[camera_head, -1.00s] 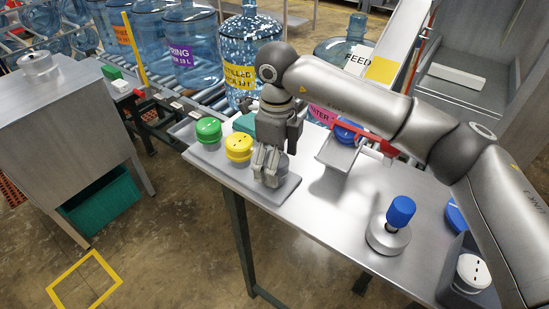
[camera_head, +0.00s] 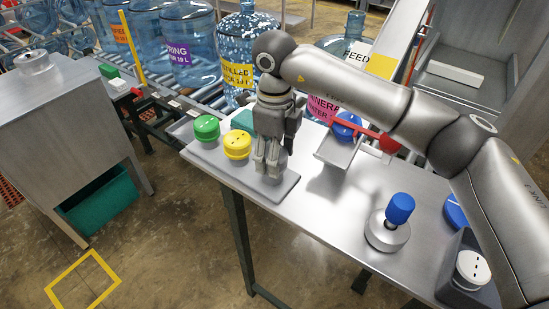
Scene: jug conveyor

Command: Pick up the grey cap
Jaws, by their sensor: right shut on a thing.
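My right gripper (camera_head: 268,166) points down over the right end of the grey cap tray (camera_head: 212,160). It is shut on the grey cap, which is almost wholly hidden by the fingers. I cannot tell whether the cap still touches the tray. A yellow cap (camera_head: 237,145) sits on the tray just left of the fingers, and a green cap (camera_head: 207,128) sits further left. My left gripper is not in view.
A blue-topped stamp-like tool (camera_head: 400,208) stands on the metal table (camera_head: 335,210). A chute (camera_head: 338,149) holds a blue cap (camera_head: 347,126). Large water jugs (camera_head: 190,50) stand on the conveyor behind. A white-topped cap (camera_head: 472,266) sits at the front right.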

